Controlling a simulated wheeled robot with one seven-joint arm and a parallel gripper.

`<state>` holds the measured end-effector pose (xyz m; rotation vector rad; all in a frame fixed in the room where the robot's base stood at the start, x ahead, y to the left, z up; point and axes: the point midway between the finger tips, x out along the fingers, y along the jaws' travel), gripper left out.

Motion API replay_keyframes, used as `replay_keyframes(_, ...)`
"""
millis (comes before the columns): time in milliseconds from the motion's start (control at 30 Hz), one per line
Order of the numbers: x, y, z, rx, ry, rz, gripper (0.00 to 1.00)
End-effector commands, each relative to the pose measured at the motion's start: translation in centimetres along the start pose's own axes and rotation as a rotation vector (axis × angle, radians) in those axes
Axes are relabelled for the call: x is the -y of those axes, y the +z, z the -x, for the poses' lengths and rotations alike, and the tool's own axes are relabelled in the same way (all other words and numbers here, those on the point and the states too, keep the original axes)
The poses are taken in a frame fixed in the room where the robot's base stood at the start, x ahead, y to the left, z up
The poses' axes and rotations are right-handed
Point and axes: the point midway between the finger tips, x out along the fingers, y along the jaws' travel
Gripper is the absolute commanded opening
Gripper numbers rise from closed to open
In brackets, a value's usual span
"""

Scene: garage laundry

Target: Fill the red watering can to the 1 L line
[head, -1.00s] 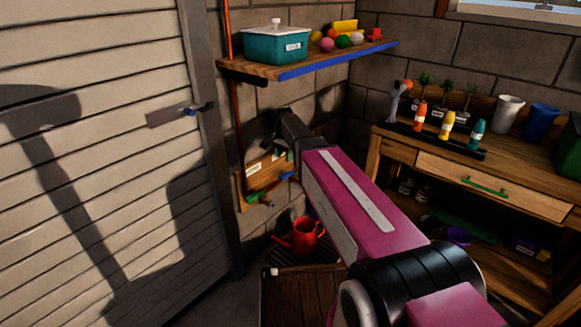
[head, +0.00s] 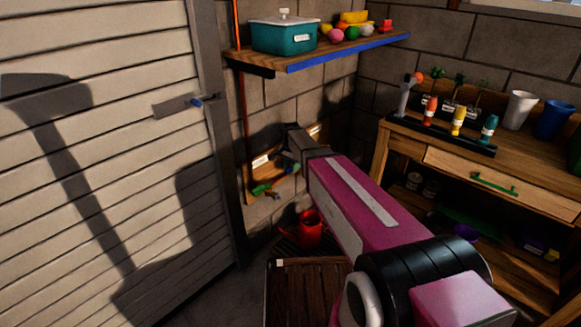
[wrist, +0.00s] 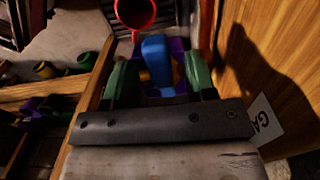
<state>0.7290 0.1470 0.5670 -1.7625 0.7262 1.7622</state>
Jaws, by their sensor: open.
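The red watering can (head: 310,230) stands upright on a dark slatted surface by the wall, partly behind my arm in the head view. Its round open top (wrist: 135,12) shows at the upper edge of the wrist view. A wooden board (head: 256,182) on the wall carries small tap-like fittings, a green one (head: 262,190) and a blue one (head: 291,168). In the wrist view my gripper (wrist: 159,75) is open, its green fingers on either side of a blue lever-like part (wrist: 157,58) with purple behind it. Contact cannot be told. The water level is hidden.
A slatted wooden top (head: 305,295) lies in front of the can. A shelf (head: 340,50) with a teal box (head: 284,37) is above the board. A workbench (head: 500,170) stands at right, and a shutter door (head: 100,150) fills the left.

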Motion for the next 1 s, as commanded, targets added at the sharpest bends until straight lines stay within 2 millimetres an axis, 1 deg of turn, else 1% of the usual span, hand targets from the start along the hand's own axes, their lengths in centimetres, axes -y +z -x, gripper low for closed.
replay_keyframes(300, -0.01, 0.0, -0.26, 0.0, 0.0, 0.0, 0.51)
replay_keyframes(333, 0.0, 0.0, -0.26, 0.0, 0.0, 0.0, 0.45)
replay_keyframes(367, -0.01, 0.01, -0.26, 0.0, 0.0, 0.0, 0.35)
replay_keyframes(400, -0.01, 0.01, -0.26, 0.0, 0.0, 0.0, 0.22)
replay_keyframes(467, -0.01, 0.01, -0.25, 0.0, 0.0, 0.0, 0.02)
replay_keyframes(500, -0.01, 0.01, -0.25, 0.0, 0.0, 0.0, 0.0)
replay_keyframes(767, -0.18, 0.02, -0.24, 0.0, 0.0, 0.021, 0.0)
replay_keyframes(1000, -0.93, -0.01, -0.23, 0.0, 0.0, 0.138, 0.0)
